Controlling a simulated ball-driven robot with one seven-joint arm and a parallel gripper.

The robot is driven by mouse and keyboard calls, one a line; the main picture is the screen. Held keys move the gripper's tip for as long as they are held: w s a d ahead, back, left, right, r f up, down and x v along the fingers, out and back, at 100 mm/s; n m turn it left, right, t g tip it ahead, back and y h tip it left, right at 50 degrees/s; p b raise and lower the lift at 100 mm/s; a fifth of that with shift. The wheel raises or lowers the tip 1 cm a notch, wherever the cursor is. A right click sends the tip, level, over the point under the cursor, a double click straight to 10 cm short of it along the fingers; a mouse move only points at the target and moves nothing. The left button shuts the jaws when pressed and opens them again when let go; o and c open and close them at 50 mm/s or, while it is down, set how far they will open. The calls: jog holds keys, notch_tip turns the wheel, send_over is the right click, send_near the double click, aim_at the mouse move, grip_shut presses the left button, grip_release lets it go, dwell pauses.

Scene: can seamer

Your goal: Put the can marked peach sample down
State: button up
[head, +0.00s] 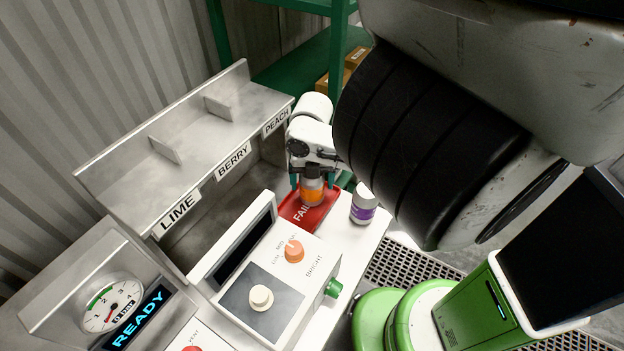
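A can with an orange label (313,191) stands upright on the red tray marked FAIL (290,213), as far as this view shows. Its label text is too small to read, so I cannot confirm that it is the peach sample. My gripper (316,181) is over it from above, with one green finger on either side. The fingers look spread wider than the can, with a narrow gap on the right side. The gripper body hides the top of the can.
A can with a purple label (363,208) stands just right of the tray. A metal rack (187,142) labelled LIME, BERRY and PEACH stands to the left. A control box (268,283) with knobs is in front. A gauge panel (112,303) reads READY. Green shelving (300,72) is behind.

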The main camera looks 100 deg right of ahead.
jog(key=shift+o, duration=0.4)
jog(key=shift+r, duration=0.1)
notch_tip(320, 180, up, 11)
jog(key=shift+r, duration=0.5)
dwell(0.4)
